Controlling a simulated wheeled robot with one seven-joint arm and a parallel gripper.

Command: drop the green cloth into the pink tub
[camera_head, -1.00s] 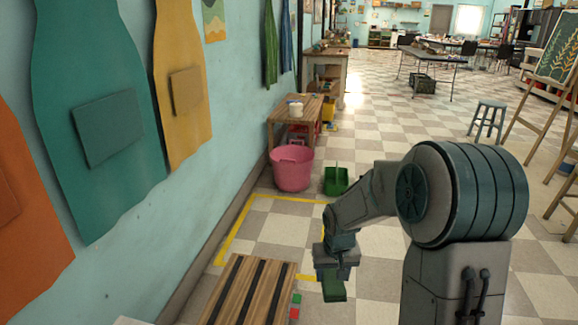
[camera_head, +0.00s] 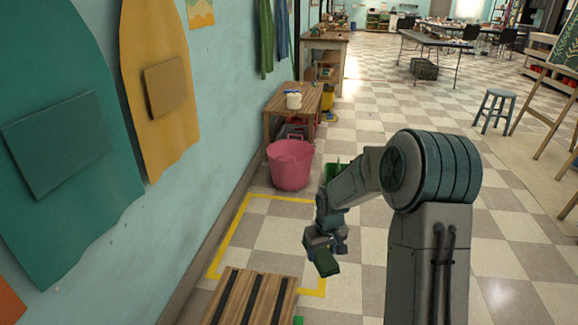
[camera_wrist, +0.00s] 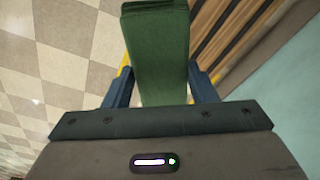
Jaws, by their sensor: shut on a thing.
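The pink tub (camera_head: 290,168) stands on the floor against the left wall, beyond the yellow-taped area, with its handles up. My gripper (camera_head: 322,252) is shut on the green cloth (camera_head: 327,263) and holds it in the air over the floor, nearer to me than the tub. In the wrist view the folded green cloth (camera_wrist: 160,62) sticks out between the two blue fingers. The tub is not in the wrist view.
A slatted wooden bench (camera_head: 252,297) is at the front left. A wooden table (camera_head: 292,102) with a white container stands behind the tub. A green object (camera_head: 332,168) beside the tub is partly hidden by my arm.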

